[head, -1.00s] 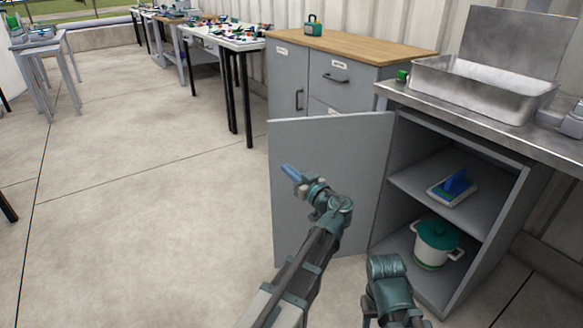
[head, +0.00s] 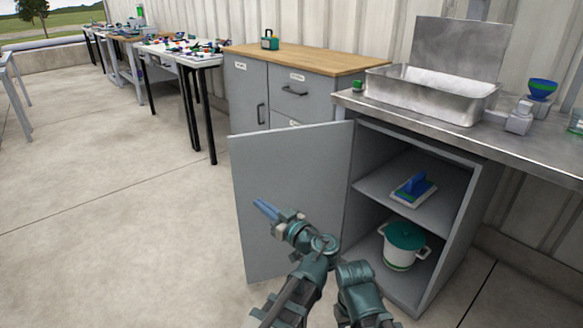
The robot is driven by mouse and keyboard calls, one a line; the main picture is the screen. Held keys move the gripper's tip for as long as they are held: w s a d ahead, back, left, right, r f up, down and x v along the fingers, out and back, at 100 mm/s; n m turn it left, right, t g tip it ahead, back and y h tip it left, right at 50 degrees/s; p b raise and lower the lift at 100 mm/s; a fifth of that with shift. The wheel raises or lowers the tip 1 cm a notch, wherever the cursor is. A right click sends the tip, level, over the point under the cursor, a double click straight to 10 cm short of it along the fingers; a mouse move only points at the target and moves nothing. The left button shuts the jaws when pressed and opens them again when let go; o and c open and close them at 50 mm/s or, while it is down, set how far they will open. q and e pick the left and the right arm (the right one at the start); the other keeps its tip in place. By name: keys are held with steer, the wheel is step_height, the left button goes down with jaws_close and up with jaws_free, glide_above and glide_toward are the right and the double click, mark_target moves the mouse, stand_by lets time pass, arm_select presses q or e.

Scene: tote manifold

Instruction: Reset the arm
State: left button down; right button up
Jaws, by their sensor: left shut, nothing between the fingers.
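My left gripper (head: 267,209) is shut and empty, its blue fingers pointing up and left in front of the open grey cabinet door (head: 290,165). I cannot tell whether it touches the door. My right arm shows at the bottom, just right of the left one, but its gripper is not visible. The open cabinet (head: 447,225) holds a blue-handled tool on a pale base (head: 412,190) on its shelf. A white pot with a green lid (head: 404,246) stands below it.
A steel counter with a metal basin (head: 432,95) stands above the cabinet. A wood-topped grey cabinet (head: 295,60) with a green box (head: 269,40) is behind the door. A table with several small parts (head: 180,50) is farther back. The floor (head: 110,220) at left is clear.

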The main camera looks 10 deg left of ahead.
arm_select(q)
steer(key=s+a+f+m+g+h, duration=0.1)
steer(key=s+f+m+g+h, duration=0.3)
steer(key=f, duration=0.5)
steer(key=s+a+f+m+g+h, duration=0.2)
steer(key=s+f+g+h, duration=0.25)
steer(key=f, duration=0.55)
steer(key=s+d+m+g+h+p, duration=0.15)
steer(key=s+d+m, duration=0.3)
steer(key=d, duration=0.45)
steer(key=s+d+m+g+h+p, duration=0.1)
steer(key=s+d+m+h+p, duration=0.2)
steer(key=s+d, duration=0.4)
step_height(320, 180, up, 39)
steer(key=d+p, duration=0.1)
steer(key=p, duration=3.6)
steer(key=shift+w+d+m, duration=0.25)
steer(key=shift+w+m, duration=0.15)
steer(key=shift+m, duration=0.05)
steer(key=shift+f, duration=0.15)
